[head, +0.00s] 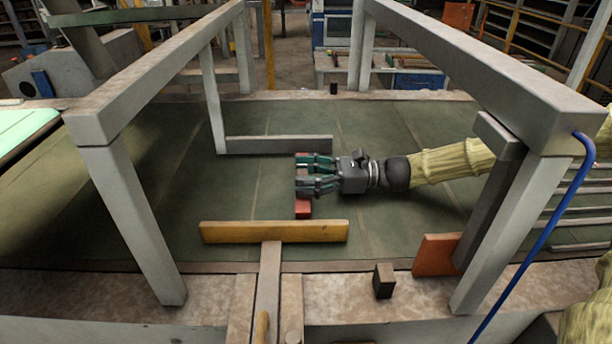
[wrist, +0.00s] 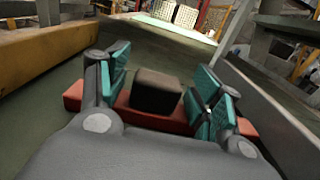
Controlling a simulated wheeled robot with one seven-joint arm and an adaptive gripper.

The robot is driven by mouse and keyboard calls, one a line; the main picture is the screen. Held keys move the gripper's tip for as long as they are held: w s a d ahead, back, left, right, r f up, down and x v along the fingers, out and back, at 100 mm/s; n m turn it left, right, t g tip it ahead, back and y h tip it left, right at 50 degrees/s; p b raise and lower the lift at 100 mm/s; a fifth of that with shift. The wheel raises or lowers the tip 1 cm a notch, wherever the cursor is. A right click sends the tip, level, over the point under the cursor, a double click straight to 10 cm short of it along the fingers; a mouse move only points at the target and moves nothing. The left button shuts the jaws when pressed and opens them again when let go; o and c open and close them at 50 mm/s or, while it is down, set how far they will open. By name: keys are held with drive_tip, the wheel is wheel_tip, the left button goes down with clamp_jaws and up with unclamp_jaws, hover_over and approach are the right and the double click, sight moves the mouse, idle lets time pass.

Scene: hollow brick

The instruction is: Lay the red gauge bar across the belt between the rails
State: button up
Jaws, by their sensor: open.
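The red gauge bar (head: 303,209) lies across the green belt (head: 385,235), between the yellow rail (head: 273,231) and the grey rail (head: 278,144). In the wrist view the bar (wrist: 72,96) has a dark brown block (wrist: 157,92) at its middle. My gripper (head: 300,178) is low over the belt and points left. In the wrist view its fingers (wrist: 158,95) stand open, one on each side of the block, with visible gaps. The fingers hide the bar's middle in the head view. I cannot tell whether the bar's ends touch the rails.
A grey frame (head: 135,215) stands over the belt, with posts on both sides. An orange plate (head: 437,255) and a dark block (head: 383,281) stand at the near edge. A blue cable (head: 548,230) hangs at the right. The belt left of my gripper is clear.

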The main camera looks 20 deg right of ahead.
drive_tip(key=shift+b+v, duration=0.5)
drive_tip(key=shift+v, duration=5.3)
